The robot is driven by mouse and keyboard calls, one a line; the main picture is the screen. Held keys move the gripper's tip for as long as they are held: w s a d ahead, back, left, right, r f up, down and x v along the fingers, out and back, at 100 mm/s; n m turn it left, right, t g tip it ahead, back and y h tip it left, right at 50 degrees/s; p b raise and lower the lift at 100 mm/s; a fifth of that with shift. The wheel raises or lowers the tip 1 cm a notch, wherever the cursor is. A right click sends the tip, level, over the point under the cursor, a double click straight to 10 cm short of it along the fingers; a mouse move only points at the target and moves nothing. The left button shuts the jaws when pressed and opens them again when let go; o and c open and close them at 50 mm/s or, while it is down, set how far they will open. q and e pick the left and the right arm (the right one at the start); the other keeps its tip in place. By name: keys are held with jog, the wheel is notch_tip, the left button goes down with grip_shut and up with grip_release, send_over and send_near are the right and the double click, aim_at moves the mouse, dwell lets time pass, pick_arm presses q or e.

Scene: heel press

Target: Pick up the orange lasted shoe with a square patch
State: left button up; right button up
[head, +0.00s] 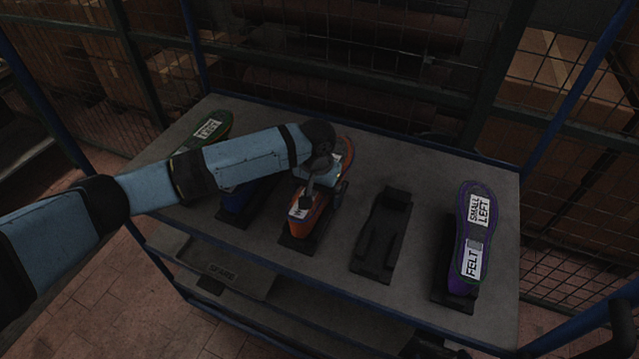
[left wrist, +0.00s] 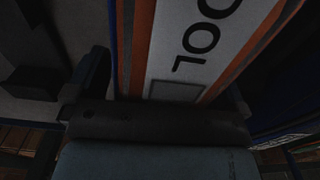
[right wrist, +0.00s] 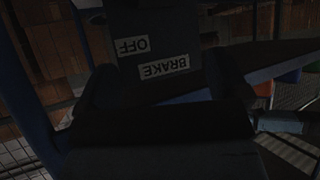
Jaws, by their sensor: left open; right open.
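The orange lasted shoe (head: 307,224) lies sole up on a dark stand in the middle of the rack top in the head view, partly covered by my left arm. In the left wrist view the orange shoe (left wrist: 140,50) shows a white label ending in "OOL" and a grey square patch (left wrist: 175,91). My left gripper (head: 325,185) is over the shoe, open, with one finger on each side of it; contact cannot be told.
A green shoe (head: 218,126) and a blue shoe (head: 238,198) are to the left. An empty black stand (head: 383,232) is right of the orange shoe, then a purple shoe (head: 476,232) labelled "SMALL LEFT" and "FELT". A dark panel (right wrist: 150,50) reads "BRAKE OFF". Wire mesh stands behind.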

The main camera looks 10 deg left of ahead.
pick_arm(q)
jog(key=shift+f, duration=0.1)
jog(key=shift+c, duration=0.4)
jog(key=c, duration=1.4)
jog(key=shift+c, duration=0.5)
jog(key=shift+r, duration=0.2)
